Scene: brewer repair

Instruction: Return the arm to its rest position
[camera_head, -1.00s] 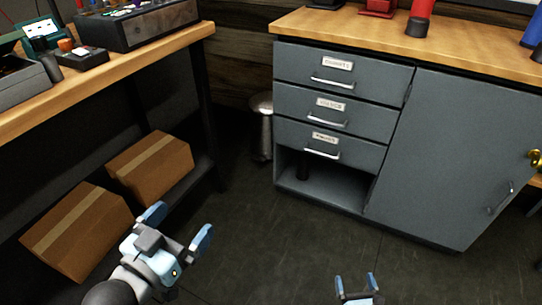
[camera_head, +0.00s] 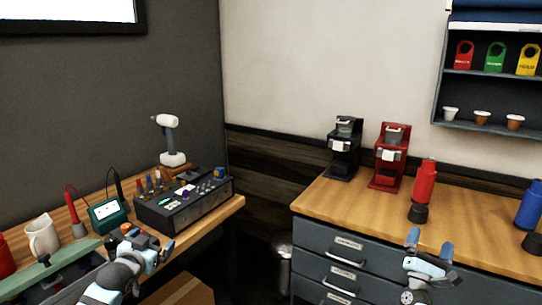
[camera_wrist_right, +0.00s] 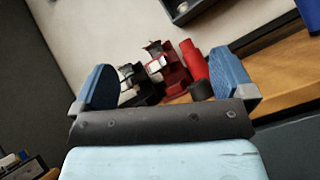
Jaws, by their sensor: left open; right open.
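My right gripper (camera_head: 428,245) is raised in front of the grey drawer cabinet, its fingers pointing up and spread. In the right wrist view its two blue-padded fingers (camera_wrist_right: 165,85) stand wide apart with nothing between them; the brewers show beyond. My left gripper (camera_head: 150,245) is at the lower left, near the front edge of the left bench and the black control box. It looks open and holds nothing that I can see. Parts of its fingers are hard to make out against the bench.
The cabinet top (camera_head: 325,197) holds a black brewer (camera_head: 343,150), a red brewer (camera_head: 389,158), a red bottle (camera_head: 424,185) and a blue bottle (camera_head: 529,207). The left bench holds the control box (camera_head: 185,203), a drill (camera_head: 169,140), a meter (camera_head: 108,213) and a mug (camera_head: 42,236). A shelf (camera_head: 490,75) hangs at right.

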